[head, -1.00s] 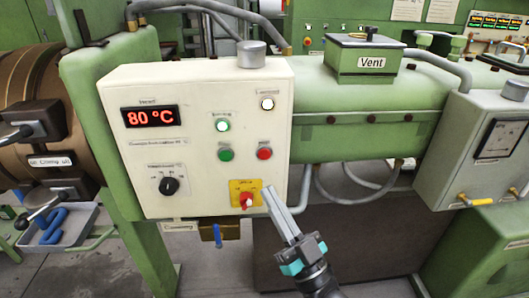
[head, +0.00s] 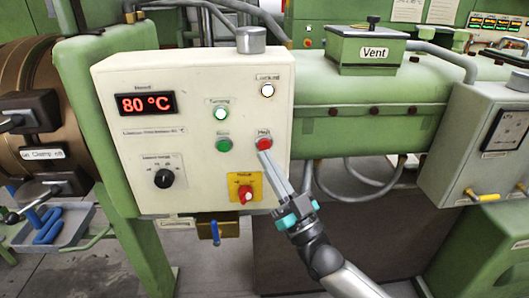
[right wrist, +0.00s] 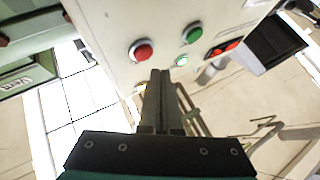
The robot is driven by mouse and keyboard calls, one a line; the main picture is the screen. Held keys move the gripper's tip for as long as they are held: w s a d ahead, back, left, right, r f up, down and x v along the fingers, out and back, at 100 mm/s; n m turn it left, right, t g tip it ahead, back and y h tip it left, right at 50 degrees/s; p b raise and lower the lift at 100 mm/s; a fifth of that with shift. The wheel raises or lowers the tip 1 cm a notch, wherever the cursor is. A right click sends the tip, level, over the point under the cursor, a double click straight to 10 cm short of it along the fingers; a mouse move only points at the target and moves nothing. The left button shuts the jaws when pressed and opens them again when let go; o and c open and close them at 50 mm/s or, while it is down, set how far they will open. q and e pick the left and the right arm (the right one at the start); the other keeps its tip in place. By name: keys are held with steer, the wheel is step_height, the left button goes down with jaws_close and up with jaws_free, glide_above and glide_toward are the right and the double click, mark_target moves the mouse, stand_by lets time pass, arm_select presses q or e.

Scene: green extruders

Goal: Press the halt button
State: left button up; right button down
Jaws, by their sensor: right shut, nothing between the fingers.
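The halt button is the round red button (head: 263,142) at the lower right of the cream control panel (head: 190,60), under a small label. It also shows in the right wrist view (right wrist: 141,50). My right gripper (head: 265,154) is shut and empty, its fingers pointing up at the panel with the tips just below the red button. In the right wrist view the tips (right wrist: 160,73) are a little below and to the right of the button. I cannot tell whether they touch the panel or button. My left gripper is not in view.
A green button (head: 223,145) is left of the red one, with a lit lamp (head: 221,113) above it. A red rotary switch on a yellow plate (head: 245,188) is below. A black knob (head: 164,178) and 80 °C display (head: 146,103) are further left.

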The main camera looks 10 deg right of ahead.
steer(key=shift+w, duration=0.45)
steer(key=shift+w+d, duration=0.1)
stand_by(1.7)
steer(key=shift+w+b, duration=0.3)
steer(key=shift+b, duration=0.05)
steer(key=shift+w+d, duration=0.1)
steer(key=shift+w, duration=0.3)
stand_by(0.5)
steer(key=shift+s, duration=0.1)
steer(key=shift+s+p, duration=0.3)
steer(key=shift+s, duration=0.4)
steer(key=shift+s, duration=0.1)
